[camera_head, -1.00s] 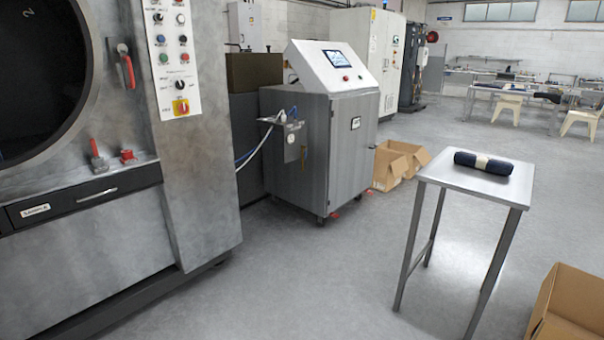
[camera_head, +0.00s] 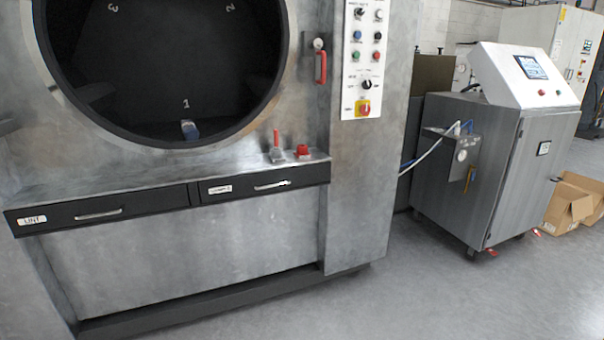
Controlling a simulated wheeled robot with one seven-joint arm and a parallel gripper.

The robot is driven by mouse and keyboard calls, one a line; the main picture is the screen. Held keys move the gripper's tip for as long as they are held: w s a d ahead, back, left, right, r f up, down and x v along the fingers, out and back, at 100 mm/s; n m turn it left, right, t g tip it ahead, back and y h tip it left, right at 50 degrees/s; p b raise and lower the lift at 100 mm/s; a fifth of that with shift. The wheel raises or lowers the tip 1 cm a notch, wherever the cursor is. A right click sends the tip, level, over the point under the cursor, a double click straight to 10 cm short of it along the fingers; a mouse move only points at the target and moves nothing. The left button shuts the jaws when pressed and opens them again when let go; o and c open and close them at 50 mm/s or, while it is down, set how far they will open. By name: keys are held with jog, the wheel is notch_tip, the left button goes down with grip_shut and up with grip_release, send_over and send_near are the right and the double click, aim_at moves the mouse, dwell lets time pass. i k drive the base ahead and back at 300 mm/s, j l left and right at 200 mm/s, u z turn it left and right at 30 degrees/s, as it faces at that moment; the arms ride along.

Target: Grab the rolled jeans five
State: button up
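The rolled jeans on the small metal table are out of view now. A small blue and pale item (camera_head: 189,130) lies at the bottom of the washer's dark round drum (camera_head: 190,70), below the number 1. It is too small to tell whether it is rolled jeans. My gripper is not in view.
The big steel washer (camera_head: 190,265) fills the left and middle, with two dark drawers and a control panel (camera_head: 365,60) beside the drum. A grey cabinet with a screen (camera_head: 490,165) stands at right, with an open cardboard box (camera_head: 570,205) beyond it. The floor (camera_head: 440,305) at lower right is clear.

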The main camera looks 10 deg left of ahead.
aim_at(190, 131)
jog(key=i+j+u, duration=0.15)
jog(key=i+u, duration=0.75)
